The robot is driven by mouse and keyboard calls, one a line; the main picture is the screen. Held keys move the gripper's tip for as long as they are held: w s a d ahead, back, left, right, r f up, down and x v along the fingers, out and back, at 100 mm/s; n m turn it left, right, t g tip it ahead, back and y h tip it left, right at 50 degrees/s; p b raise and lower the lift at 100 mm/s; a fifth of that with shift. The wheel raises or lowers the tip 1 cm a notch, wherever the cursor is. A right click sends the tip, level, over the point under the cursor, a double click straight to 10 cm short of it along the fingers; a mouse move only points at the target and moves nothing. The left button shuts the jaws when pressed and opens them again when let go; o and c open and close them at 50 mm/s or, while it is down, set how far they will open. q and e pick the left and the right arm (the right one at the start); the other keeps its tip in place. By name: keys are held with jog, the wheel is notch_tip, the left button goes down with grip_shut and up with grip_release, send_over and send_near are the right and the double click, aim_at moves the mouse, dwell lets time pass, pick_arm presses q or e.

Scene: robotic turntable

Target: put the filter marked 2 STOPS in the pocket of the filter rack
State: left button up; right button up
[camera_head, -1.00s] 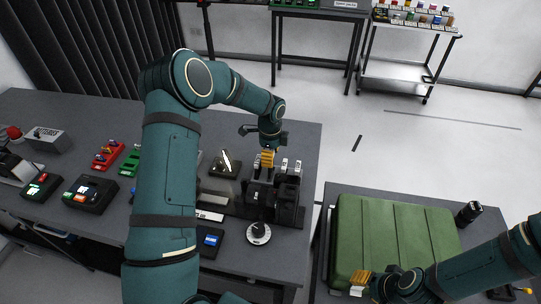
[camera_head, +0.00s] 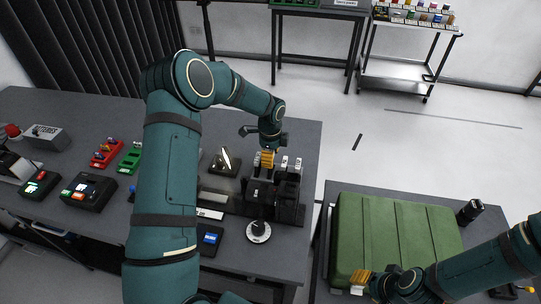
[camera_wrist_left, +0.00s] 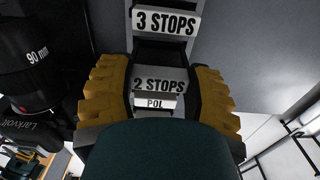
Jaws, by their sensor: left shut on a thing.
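My left gripper (camera_head: 264,159) has yellow ribbed fingers and points down at the black filter rack (camera_head: 288,212) near the table's right edge. In the left wrist view its fingers (camera_wrist_left: 160,95) are shut on the filter marked 2 STOPS (camera_wrist_left: 160,85). The label is readable between the fingers; the filter's lower part is hidden, so I cannot tell how it sits in the rack. Labels marked 3 STOPS (camera_wrist_left: 165,22) and POL (camera_wrist_left: 155,103) show on either side of it. My right gripper (camera_head: 358,282) is at the green case, its opening unclear.
A black lens marked 90 mm (camera_wrist_left: 38,62) stands close beside the left gripper. The green case (camera_head: 395,235) lies on a separate table to the right. A small prism stand (camera_head: 225,161) is left of the rack.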

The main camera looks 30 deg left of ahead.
pick_arm(q)
jog(key=shift+f+b, duration=0.55)
jog(key=shift+f, duration=0.35)
jog(key=o, duration=1.2)
notch_tip(320, 180, up, 12)
